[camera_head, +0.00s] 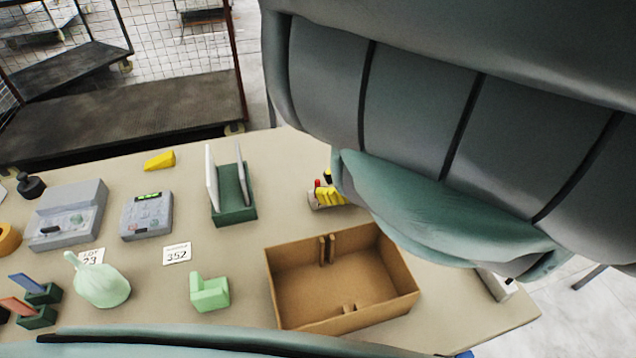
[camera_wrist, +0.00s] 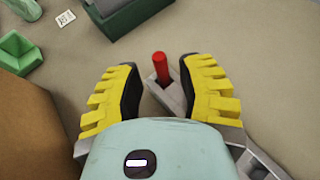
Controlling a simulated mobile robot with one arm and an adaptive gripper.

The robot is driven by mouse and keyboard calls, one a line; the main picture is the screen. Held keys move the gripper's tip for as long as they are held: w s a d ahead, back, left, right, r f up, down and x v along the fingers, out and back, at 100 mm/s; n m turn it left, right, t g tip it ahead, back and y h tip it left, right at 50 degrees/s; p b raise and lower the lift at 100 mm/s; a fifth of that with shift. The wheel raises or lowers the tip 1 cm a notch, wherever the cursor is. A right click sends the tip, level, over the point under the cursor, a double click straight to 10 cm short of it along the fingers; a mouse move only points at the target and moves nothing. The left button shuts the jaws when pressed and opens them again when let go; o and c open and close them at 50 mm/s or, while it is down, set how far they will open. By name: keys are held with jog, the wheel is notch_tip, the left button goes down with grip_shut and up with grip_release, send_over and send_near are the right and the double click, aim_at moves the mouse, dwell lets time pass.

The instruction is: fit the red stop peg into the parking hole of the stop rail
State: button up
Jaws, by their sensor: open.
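The red stop peg (camera_wrist: 161,68) stands upright in a light grey angular piece (camera_wrist: 172,97), which looks like part of the stop rail, in the wrist view. My gripper (camera_wrist: 164,85) is open, its two yellow ribbed fingers on either side of the peg with a gap on both sides. I cannot tell how high the fingertips are relative to the peg. In the head view my gripper (camera_head: 330,194) is small and partly behind my arm, and the red peg (camera_head: 318,183) shows just beside it. The rest of the rail and its parking hole are hidden or unclear.
A brown open box (camera_head: 396,299) stands close in front of the gripper; its wall (camera_wrist: 35,125) fills the wrist view's left. A dark green holder with upright panels (camera_head: 236,213) stands to the left. A light green block (camera_head: 209,294) and grey control box (camera_head: 147,216) are farther left.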

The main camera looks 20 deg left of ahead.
jog(key=b+v, duration=0.1)
jog(key=v, duration=0.8)
jog(key=shift+d, duration=0.2)
jog(key=shift+s+r, duration=0.1)
jog(key=shift+r, duration=0.05)
